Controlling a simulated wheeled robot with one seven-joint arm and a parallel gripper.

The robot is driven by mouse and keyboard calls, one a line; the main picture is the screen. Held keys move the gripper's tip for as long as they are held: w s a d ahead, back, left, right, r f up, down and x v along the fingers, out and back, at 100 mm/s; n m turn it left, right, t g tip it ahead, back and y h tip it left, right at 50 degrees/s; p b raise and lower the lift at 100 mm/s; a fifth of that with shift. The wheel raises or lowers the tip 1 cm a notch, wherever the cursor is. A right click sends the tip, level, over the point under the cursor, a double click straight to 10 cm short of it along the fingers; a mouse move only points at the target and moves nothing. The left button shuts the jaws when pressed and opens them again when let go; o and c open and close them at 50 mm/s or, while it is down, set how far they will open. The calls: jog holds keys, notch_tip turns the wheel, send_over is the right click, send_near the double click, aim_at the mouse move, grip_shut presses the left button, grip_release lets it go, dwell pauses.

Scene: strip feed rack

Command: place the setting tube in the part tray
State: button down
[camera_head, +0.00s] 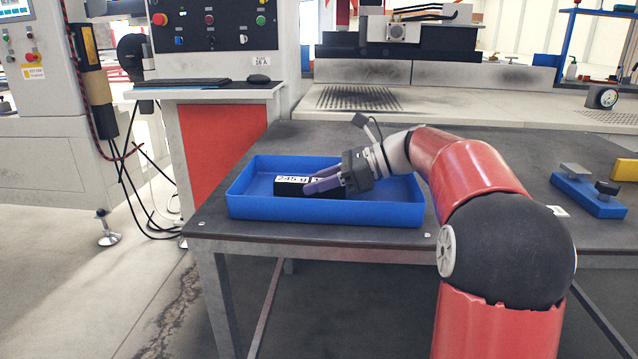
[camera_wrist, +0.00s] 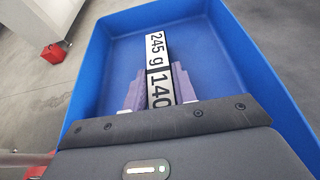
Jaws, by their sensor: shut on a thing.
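The setting tube (camera_head: 292,185) is a dark bar with white labels; one reads "245 g". It is inside the blue part tray (camera_head: 325,211), low over the tray floor. I cannot tell whether it touches the floor. My gripper (camera_head: 322,184) reaches into the tray from the right and is shut on the tube. In the wrist view the tube (camera_wrist: 155,50) sticks out between the purple fingers of my gripper (camera_wrist: 152,92), with "245 g" and "140" showing. The tray (camera_wrist: 88,85) surrounds it, and its near part is hidden by my gripper.
The tray stands on a dark table (camera_head: 290,138) near its left front edge. A blue fixture with knobs (camera_head: 588,194) and a yellow block (camera_head: 625,169) are at the table's right. A control cabinet with a keyboard shelf (camera_head: 210,92) stands behind at left.

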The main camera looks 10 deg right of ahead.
jog(key=shift+f, duration=0.1)
jog(key=c, duration=1.1)
grip_release()
jog(key=shift+d+r, duration=0.2)
jog(key=shift+r, duration=0.05)
jog(key=p+v, duration=0.2)
jog(key=v, duration=0.9)
jog(key=shift+s+d+p, duration=0.1)
jog(key=shift+d+p, duration=0.2)
jog(key=shift+p, duration=0.05)
